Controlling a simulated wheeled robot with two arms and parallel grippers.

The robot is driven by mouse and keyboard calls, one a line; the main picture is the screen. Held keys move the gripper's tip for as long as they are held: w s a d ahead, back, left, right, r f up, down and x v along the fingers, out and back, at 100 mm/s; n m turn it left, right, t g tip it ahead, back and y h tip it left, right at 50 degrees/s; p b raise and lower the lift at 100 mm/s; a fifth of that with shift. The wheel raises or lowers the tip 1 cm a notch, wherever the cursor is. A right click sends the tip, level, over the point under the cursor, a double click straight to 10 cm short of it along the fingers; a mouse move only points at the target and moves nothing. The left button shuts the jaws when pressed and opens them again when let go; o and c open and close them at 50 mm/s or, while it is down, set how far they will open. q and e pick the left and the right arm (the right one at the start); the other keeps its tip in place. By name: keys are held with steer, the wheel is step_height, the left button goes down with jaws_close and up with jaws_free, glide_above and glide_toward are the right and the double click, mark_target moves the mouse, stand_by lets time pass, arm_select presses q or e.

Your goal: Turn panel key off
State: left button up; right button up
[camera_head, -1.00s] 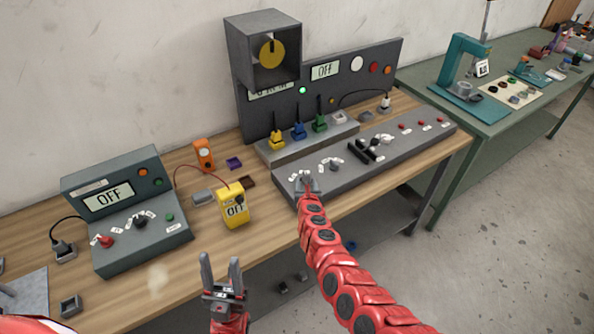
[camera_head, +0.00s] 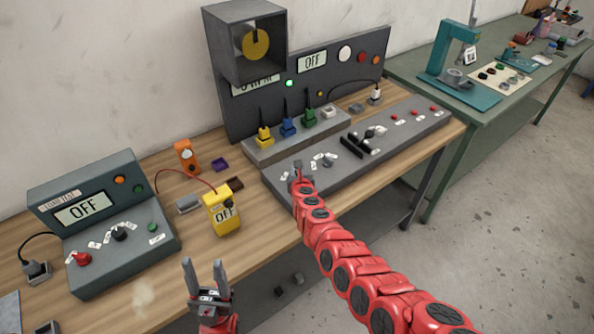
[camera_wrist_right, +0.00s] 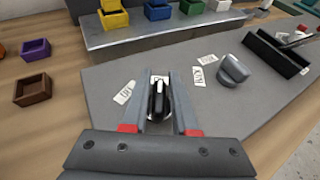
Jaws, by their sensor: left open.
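The long grey control panel (camera_head: 345,165) lies along the right part of the wooden bench. In the right wrist view, a black key-like knob (camera_wrist_right: 158,100) with a pale base stands on it, with small labels beside it. My right gripper (camera_wrist_right: 160,92) is down at the panel's near left end, one finger on each side of this knob. I cannot tell whether the fingers press on it. In the head view, the right gripper (camera_head: 299,172) hides the knob. My left gripper (camera_head: 206,272) is open and empty in front of the bench edge.
A grey knob (camera_wrist_right: 233,70) and a black holder (camera_wrist_right: 275,52) stand right of the right gripper. A stepped block with coloured plugs (camera_head: 300,140) is behind. A yellow meter (camera_head: 222,212) and a grey unit reading OFF (camera_head: 110,220) stand to the left.

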jaws_close()
